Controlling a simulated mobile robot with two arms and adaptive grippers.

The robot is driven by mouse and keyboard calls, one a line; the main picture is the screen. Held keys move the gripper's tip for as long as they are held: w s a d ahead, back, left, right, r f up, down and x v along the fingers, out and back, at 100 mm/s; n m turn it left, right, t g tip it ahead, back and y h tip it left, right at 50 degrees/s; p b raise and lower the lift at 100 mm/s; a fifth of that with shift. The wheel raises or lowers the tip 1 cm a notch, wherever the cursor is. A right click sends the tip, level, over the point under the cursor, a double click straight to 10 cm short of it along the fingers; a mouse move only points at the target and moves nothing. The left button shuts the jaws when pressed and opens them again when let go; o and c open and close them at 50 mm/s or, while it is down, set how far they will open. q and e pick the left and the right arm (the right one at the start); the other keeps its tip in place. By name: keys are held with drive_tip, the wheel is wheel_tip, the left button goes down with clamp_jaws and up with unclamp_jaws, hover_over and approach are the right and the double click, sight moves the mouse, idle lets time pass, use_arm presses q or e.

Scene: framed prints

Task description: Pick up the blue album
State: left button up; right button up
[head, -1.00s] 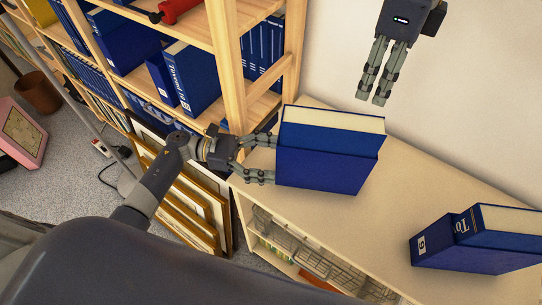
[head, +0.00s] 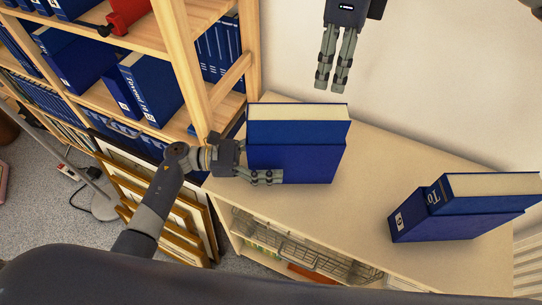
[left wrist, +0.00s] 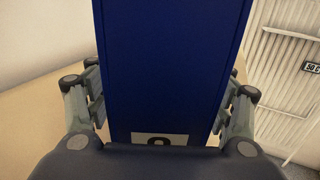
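The blue album (head: 295,163) stands upright on the pale low cabinet, with cream page edges showing on top. My left gripper (head: 258,165) is at its left end. One finger lies in front of the album's near face; the other is hidden behind it. In the left wrist view the album (left wrist: 168,70) rises between the two spread fingers, a white label at the bottom of its spine. The fingers are close beside its faces; firm contact is not visible. My right gripper (head: 332,85) hangs by the wall, empty, its fingers parallel with a gap between them.
More blue volumes (head: 465,210) stand farther right on the cabinet top (head: 365,160), with bare surface between. A wooden bookshelf (head: 190,70) with blue volumes rises at the left. Framed prints (head: 160,220) lean below it. Wire baskets (head: 290,250) sit inside the cabinet.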

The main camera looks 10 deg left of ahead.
sight(315, 111)
use_arm(q)
drive_tip(key=c, duration=1.1)
drive_tip(key=shift+o, duration=0.2)
use_arm(e)
drive_tip(key=o, duration=0.7)
drive_tip(key=shift+a+n, duration=0.1)
drive_tip(key=shift+n, duration=0.2)
drive_tip(key=n, duration=0.1)
drive_tip(key=a+n, duration=0.1)
drive_tip(key=shift+f+n, duration=0.35)
drive_tip(key=shift+n, duration=0.05)
wheel_tip(315, 111, down, 6)
drive_tip(key=shift+r, duration=0.1)
drive_tip(key=shift+s+a+f, duration=0.15)
drive_tip(key=shift+s+f, duration=0.05)
drive_tip(key=shift+f, duration=1.15)
drive_tip(key=shift+s+a+f, duration=0.15)
drive_tip(key=shift+f, duration=1.2)
